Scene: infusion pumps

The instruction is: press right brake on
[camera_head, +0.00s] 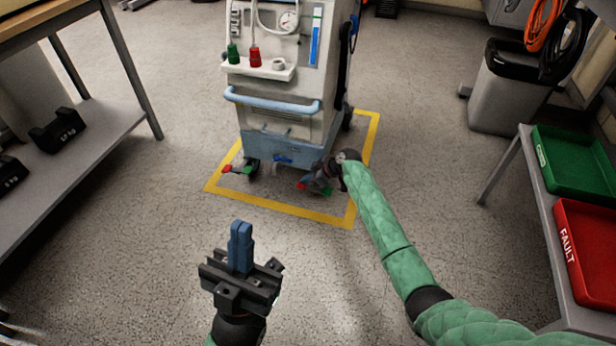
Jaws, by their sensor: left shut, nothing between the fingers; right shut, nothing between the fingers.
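The wheeled machine (282,120) stands upright inside a yellow floor outline. Its left front caster (250,172) carries a pedal with a red end (229,169) and a green part. At its right front caster, a red pedal end (301,185) and a bit of green show beside my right gripper (318,178). That gripper is shut and low, right at this caster, and hides much of it. I cannot tell whether it touches the pedal. My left gripper (241,238) is shut and empty, well in front of the machine, with its fingers pointing away.
The yellow floor outline (285,209) surrounds the machine's base. A workbench with a lower shelf (100,140) is at left. A grey bin (505,95) stands at upper right. A table at right holds a green tray (575,190) and a red FAULT tray (570,255). The middle floor is clear.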

